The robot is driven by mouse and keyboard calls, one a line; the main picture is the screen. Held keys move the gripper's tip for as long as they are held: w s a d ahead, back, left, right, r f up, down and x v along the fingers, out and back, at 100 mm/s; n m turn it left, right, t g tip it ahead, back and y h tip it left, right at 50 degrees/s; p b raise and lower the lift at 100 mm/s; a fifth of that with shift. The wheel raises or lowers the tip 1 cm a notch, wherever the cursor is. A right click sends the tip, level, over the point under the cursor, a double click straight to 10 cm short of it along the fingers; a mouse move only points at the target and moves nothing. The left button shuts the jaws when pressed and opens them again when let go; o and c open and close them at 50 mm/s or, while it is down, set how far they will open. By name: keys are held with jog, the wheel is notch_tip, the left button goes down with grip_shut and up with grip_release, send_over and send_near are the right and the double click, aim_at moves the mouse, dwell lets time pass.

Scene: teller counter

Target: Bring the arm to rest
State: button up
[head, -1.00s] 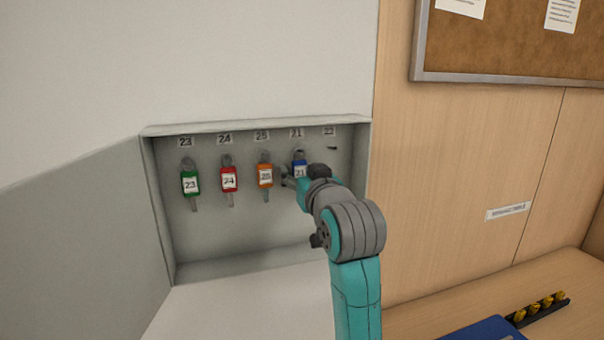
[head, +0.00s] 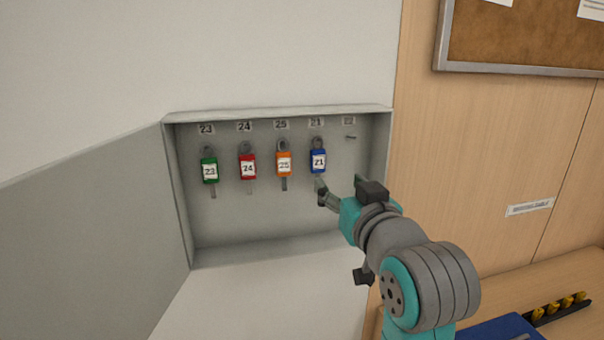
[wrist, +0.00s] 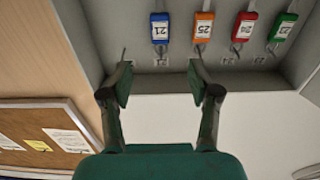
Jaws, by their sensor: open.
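My gripper (head: 340,187) is open and empty, in front of the right part of the key cabinet, just below and right of the blue key tag. In the wrist view my gripper (wrist: 160,80) shows its two fingers spread with nothing between them. The blue tag 21 (head: 318,161) hangs on its hook under label 21, apart from the fingers. In the wrist view the cabinet appears upside down, with the blue tag (wrist: 160,28) beyond the fingers.
The grey cabinet (head: 285,228) also holds green tag 23 (head: 209,170), red tag 24 (head: 247,167) and orange tag 25 (head: 284,163). The hook (head: 350,137) under label 22 is bare. A corkboard (head: 530,40) and a wooden counter lie to the right.

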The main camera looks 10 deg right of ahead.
jog(key=s+f+g, duration=0.1)
jog(key=s+f, duration=0.3)
jog(key=f, duration=0.9)
jog(key=s+f, duration=0.3)
jog(key=f, duration=1.1)
jog(key=s+f+g, duration=0.1)
jog(key=s+f, duration=0.6)
jog(key=s, duration=0.4)
jog(key=s+f, duration=0.7)
jog(key=s, duration=0.4)
jog(key=s+g, duration=0.1)
jog(key=s, duration=1.3)
jog(key=shift+s+f, duration=0.25)
jog(key=shift+s, duration=0.1)
